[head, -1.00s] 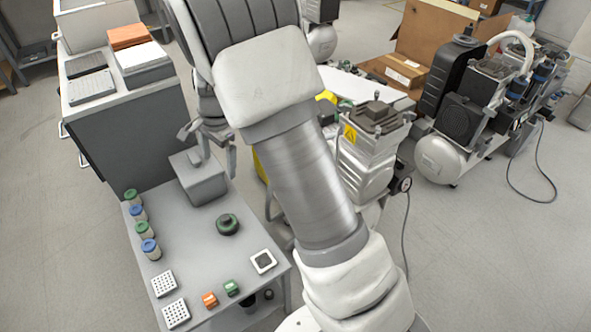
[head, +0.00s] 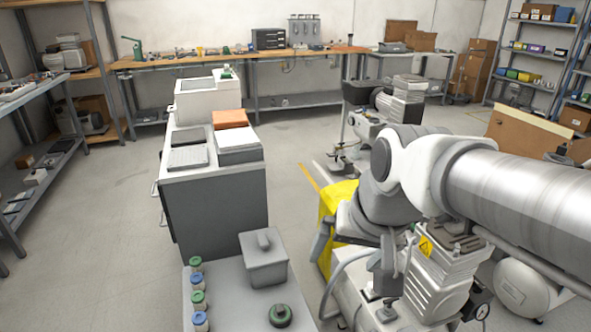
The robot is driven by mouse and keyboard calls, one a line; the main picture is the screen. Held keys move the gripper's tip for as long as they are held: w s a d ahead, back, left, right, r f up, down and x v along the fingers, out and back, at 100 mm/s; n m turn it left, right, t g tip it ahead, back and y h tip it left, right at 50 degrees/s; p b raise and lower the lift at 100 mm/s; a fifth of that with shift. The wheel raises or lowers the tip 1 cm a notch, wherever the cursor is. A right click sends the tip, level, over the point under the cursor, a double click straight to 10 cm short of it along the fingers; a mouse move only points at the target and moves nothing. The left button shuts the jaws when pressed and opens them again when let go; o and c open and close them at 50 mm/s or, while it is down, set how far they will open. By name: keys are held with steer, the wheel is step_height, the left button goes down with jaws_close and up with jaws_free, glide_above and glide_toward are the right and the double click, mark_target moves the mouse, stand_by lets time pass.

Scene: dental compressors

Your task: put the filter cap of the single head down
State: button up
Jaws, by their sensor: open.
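The compressor head with a yellow warning sign (head: 440,272) stands at the right, partly behind my arm. My gripper (head: 352,264) is open and looks empty, to the right of the cart and left of that head. Its two fingers point downward, well apart. The gripper is apart from the green-topped cap.
A grey lidded box (head: 263,265) and several small jars (head: 198,300) stand on the cart. Behind it is a dark grey cabinet (head: 215,210) with trays on top. A yellow cloth or cover (head: 334,205) is beside my gripper. Floor at left is clear.

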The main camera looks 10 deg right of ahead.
steer(key=s+d+n+t+h, duration=0.1)
steer(key=s+n, duration=0.1)
steer(key=s, duration=0.4)
steer(key=shift+s+d+n, duration=0.2)
steer(key=shift+d+n, duration=0.1)
steer(key=shift+d, duration=0.1)
step_height(320, 180, up, 19)
steer(key=p, duration=1.9)
